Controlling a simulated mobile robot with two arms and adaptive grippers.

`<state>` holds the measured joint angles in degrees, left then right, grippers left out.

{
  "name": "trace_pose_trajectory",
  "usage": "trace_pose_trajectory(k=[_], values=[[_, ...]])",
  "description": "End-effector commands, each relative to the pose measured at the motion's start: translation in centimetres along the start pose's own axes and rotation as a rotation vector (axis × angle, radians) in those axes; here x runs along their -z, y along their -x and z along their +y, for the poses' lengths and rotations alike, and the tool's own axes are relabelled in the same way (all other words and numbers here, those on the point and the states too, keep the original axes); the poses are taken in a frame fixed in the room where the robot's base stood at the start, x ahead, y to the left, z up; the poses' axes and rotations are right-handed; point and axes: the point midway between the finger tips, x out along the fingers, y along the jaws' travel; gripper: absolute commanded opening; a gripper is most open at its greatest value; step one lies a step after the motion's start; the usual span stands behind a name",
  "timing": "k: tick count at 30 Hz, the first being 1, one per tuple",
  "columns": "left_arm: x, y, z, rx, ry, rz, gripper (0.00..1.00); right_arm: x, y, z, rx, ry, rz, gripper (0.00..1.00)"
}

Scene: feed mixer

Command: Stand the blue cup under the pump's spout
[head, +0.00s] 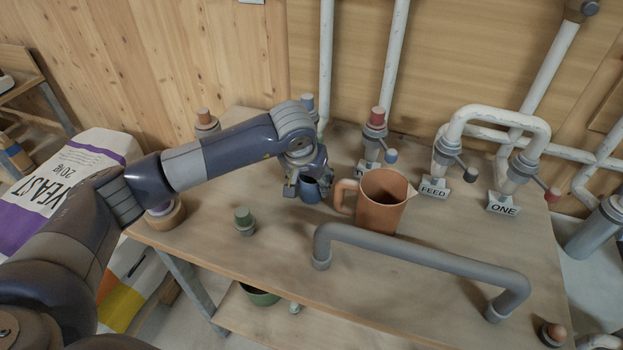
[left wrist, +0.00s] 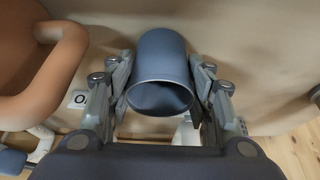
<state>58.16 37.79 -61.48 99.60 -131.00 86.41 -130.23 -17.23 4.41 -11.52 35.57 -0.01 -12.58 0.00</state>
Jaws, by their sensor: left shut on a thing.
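The blue cup (head: 309,191) is at the table's back middle, just left of the orange pitcher, largely hidden by my left gripper (head: 311,178). In the left wrist view the cup (left wrist: 160,72) sits between the two fingers of my left gripper (left wrist: 160,88), its open mouth toward the camera. The gripper is shut on it. The cup looks close to upright; I cannot tell whether its base touches the table. Pipe fittings stand behind it, but my arm hides part of that area and I cannot make out the pump's spout. My right gripper is not in view.
The orange pitcher (head: 383,201) stands close beside the cup, handle toward it. A grey bent pipe rail (head: 420,253) crosses the table's front. White valve pipes (head: 490,112) with signs stand at the back right.

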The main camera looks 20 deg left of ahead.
Motion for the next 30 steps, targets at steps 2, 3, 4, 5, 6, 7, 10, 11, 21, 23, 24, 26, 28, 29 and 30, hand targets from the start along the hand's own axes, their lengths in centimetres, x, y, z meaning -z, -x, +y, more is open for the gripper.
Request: trace_pose_trajectory(k=[2, 3, 4, 5, 6, 7, 10, 11, 21, 23, 24, 26, 28, 29, 30], values=[[-0.1, -0.1, 0.0, 0.000, 0.000, 0.000, 0.31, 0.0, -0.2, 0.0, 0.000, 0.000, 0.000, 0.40], [-0.1, -0.3, 0.0, 0.000, 0.000, 0.000, 0.31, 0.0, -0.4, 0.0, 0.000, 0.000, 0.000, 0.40], [-0.2, -0.4, 0.0, 0.000, -0.001, 0.000, 0.31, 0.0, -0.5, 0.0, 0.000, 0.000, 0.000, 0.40], [-0.2, -0.5, 0.0, 0.000, -0.001, -0.001, 0.31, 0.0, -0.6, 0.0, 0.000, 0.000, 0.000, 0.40], [-0.1, -0.3, 0.0, 0.000, 0.000, -0.001, 0.57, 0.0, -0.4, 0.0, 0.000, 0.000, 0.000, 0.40], [-0.1, -0.2, 0.0, 0.000, 0.000, -0.001, 0.63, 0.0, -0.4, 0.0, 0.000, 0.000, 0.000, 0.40], [-0.1, -0.2, 0.0, 0.000, 0.000, -0.001, 0.68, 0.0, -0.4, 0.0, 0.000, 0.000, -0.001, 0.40], [-0.1, -0.2, 0.0, 0.000, 0.000, -0.001, 0.68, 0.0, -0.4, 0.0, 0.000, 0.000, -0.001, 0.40], [0.1, 0.2, 0.0, 0.000, 0.000, -0.001, 0.68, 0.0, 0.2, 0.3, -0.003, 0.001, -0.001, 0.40], [0.1, 0.8, 0.0, -0.001, -0.001, 0.002, 0.68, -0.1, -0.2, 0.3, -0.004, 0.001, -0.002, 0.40], [0.1, 1.4, 0.0, -0.001, 0.000, 0.004, 0.68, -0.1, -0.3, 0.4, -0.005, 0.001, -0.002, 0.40], [0.1, 2.6, 0.0, -0.001, -0.001, 0.004, 0.68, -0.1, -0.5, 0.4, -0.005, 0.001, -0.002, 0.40], [0.1, 4.2, 0.0, 0.000, -0.002, 0.006, 0.68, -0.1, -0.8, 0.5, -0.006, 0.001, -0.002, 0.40], [0.1, 4.9, 0.0, -0.001, -0.001, 0.006, 0.68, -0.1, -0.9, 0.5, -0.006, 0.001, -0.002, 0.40], [0.1, 5.8, 0.0, 0.000, -0.002, 0.005, 0.68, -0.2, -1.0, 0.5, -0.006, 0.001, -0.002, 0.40]])
